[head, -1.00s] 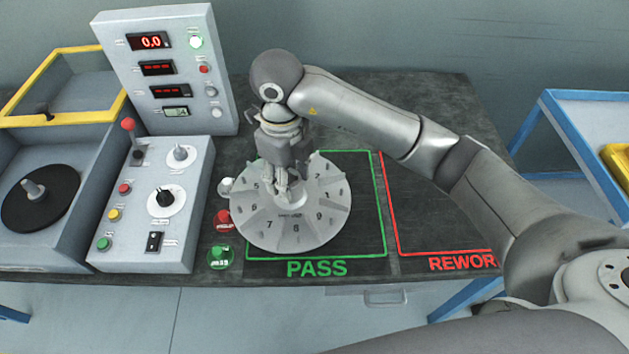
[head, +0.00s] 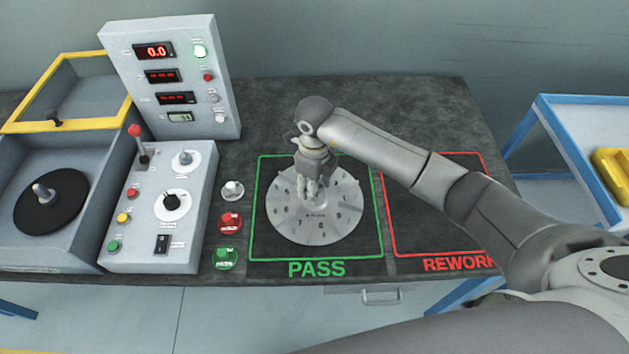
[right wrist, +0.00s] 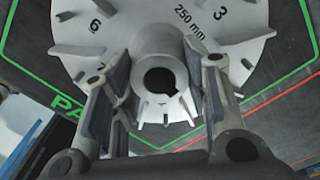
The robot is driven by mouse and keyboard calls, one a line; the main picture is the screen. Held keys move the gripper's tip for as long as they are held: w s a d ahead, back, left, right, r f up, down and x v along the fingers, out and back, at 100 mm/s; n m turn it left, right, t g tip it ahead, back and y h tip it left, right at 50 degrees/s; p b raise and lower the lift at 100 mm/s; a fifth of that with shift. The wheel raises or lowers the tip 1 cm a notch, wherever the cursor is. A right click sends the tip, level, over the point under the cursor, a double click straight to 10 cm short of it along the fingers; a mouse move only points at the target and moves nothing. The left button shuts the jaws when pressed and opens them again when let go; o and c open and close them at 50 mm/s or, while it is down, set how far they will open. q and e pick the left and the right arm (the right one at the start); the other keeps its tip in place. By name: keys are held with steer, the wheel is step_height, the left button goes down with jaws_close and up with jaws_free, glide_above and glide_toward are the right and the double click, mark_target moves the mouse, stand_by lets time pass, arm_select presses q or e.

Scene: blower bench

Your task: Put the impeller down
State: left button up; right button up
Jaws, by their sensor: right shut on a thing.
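The impeller (head: 325,222) is a grey disc with radial vanes and printed numbers. In the head view it is inside the green PASS outline (head: 380,215), flat and close to the bench top; whether it touches the bench is hard to tell. My right gripper (head: 312,190) is above its middle, shut on the hub. In the right wrist view the fingers (right wrist: 160,95) stand on both sides of the hub with its keyed bore, and the impeller (right wrist: 235,20) shows "250 mm". My left gripper is not in view.
The red REWORK area (head: 430,210) to the right is empty. Left of the PASS area stand white, red (head: 230,222) and green (head: 225,258) knobs, then the control box (head: 160,215) and the upright display panel (head: 180,80). A yellow-framed open machine (head: 45,260) with a black disc is far left.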

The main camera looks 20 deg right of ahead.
steer(key=shift+f, duration=0.1)
steer(key=o, duration=1.2)
steer(key=shift+o, duration=0.2)
step_height(320, 180, up, 12)
steer(key=b, duration=0.3)
